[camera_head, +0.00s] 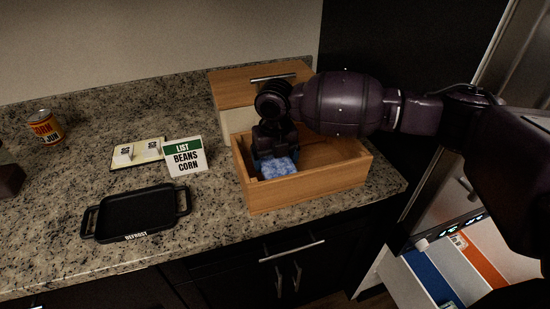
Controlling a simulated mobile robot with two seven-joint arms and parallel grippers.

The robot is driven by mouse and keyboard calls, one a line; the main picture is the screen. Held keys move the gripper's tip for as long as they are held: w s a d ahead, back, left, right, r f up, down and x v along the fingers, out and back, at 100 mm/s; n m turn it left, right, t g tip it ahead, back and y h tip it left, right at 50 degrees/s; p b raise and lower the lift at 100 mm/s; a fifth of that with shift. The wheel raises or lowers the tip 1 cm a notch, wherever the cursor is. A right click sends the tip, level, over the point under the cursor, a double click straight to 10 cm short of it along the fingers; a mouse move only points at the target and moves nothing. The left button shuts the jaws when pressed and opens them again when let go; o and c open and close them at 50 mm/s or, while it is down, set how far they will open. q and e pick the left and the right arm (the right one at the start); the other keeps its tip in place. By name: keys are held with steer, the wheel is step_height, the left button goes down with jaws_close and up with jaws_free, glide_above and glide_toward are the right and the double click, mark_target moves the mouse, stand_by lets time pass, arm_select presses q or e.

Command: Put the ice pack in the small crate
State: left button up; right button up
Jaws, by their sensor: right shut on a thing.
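The small crate (312,192) is an open wooden box on the counter, right of the middle. A mottled blue and white ice pack (279,169) shows inside its left part, low between the walls. My right gripper (275,157) points down into the crate and is shut on the ice pack. The gripper hides the pack's back part, and I cannot tell whether the pack touches the crate floor. The right part of the crate looks empty. My left gripper is not in view.
A wooden piece with a metal handle (258,90) stands behind the crate. A list card (185,156), a black defrost tray (137,212), a pale board with small white items (137,151) and a can (45,127) are to the left. The fridge stands open at right.

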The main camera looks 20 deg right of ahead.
steer(key=shift+f, duration=0.55)
steer(key=o, duration=0.9)
step_height(320, 180, up, 13)
steer(key=shift+p, duration=0.3)
